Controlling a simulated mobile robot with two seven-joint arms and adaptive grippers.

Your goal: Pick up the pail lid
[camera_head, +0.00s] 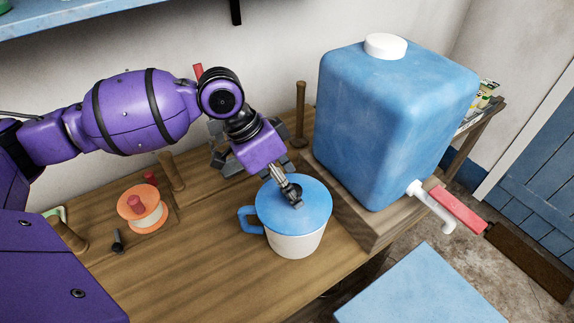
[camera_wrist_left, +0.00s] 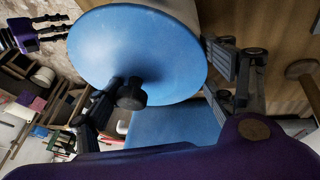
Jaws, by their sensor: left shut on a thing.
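The pail lid is a blue disc (camera_head: 310,199) with a dark knob, on top of a cream pail (camera_head: 295,243) with a blue side handle. I cannot tell whether the lid is clear of the rim. My left gripper (camera_head: 290,193) reaches down from above and is shut on the lid at its knob. In the left wrist view the lid (camera_wrist_left: 140,50) fills the upper middle, its knob near the fingers; the exact contact is hard to see. A purple part with dark fingers, likely my right gripper (camera_wrist_left: 52,28), shows small at the upper left of that view.
A big blue water container (camera_head: 385,125) with a white tap stands right of the pail on a wooden board. An orange spool (camera_head: 142,210) and several wooden pegs are on the left of the wooden bench (camera_head: 205,270). A blue surface (camera_head: 425,290) lies lower right.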

